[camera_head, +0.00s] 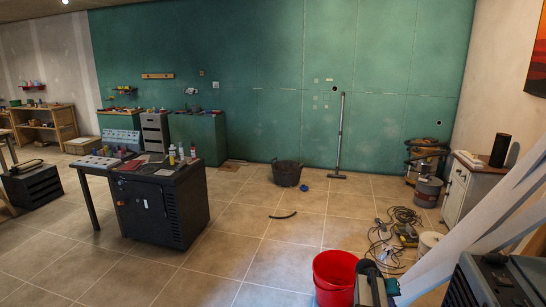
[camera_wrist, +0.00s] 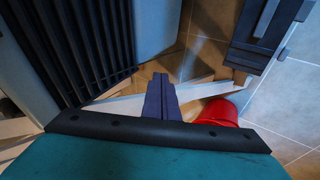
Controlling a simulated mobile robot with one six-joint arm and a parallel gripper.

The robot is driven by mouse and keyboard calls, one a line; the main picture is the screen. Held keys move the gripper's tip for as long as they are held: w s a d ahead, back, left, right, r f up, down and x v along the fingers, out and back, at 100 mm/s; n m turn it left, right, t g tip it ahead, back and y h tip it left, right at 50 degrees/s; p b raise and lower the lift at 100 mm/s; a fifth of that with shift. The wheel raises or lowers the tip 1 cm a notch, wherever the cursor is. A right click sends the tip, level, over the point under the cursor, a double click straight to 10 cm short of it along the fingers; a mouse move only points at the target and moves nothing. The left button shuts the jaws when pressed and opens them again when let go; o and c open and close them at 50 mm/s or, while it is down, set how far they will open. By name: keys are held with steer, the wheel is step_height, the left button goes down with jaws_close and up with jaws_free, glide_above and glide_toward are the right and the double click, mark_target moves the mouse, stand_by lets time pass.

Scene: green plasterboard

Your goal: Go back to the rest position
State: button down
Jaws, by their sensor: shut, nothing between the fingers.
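My gripper (camera_wrist: 160,88) shows in the wrist view as two dark blue fingers pressed together in the middle. They are shut with nothing between them. In the head view the end of my arm (camera_head: 372,288) is low at the bottom edge, right of centre, in front of the red bucket (camera_head: 334,275); the fingertips cannot be made out there. My pale arm links come in from the right side. The red bucket also shows in the wrist view (camera_wrist: 217,112), right of the fingers and partly hidden by the dark curved edge below.
A black cabinet (camera_head: 162,209) with bottles on top stands at left on the tiled floor. A black tub (camera_head: 287,173) and a floor squeegee (camera_head: 340,135) are near the green wall. Cables and tools (camera_head: 400,232) lie right of centre. The middle floor is mostly clear.

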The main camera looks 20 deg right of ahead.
steer(key=s+a+f+n+y+b, duration=0.1)
steer(key=a+f, duration=0.5)
steer(key=a, duration=0.3)
steer(key=s+a+f+n+y, duration=0.1)
steer(key=a+f+n, duration=0.1)
steer(key=a+f, duration=0.65)
steer(key=s+a+f+n+y+b, duration=0.15)
steer(key=a+f, duration=0.35)
steer(key=a, duration=0.5)
steer(key=s+a+f+n+g+y, duration=0.1)
steer(key=s+a+f+g, duration=0.1)
steer(key=s+a, duration=0.9)
steer(key=s+a+f+n+g+y+b, duration=0.1)
steer(key=s+a+f, duration=0.4)
steer(key=s+a, duration=0.6)
steer(key=shift+f+n+g+y, duration=0.2)
steer(key=shift+n+g+y, duration=0.15)
steer(key=shift+g+y, duration=0.35)
steer(key=shift+s+a, duration=0.1)
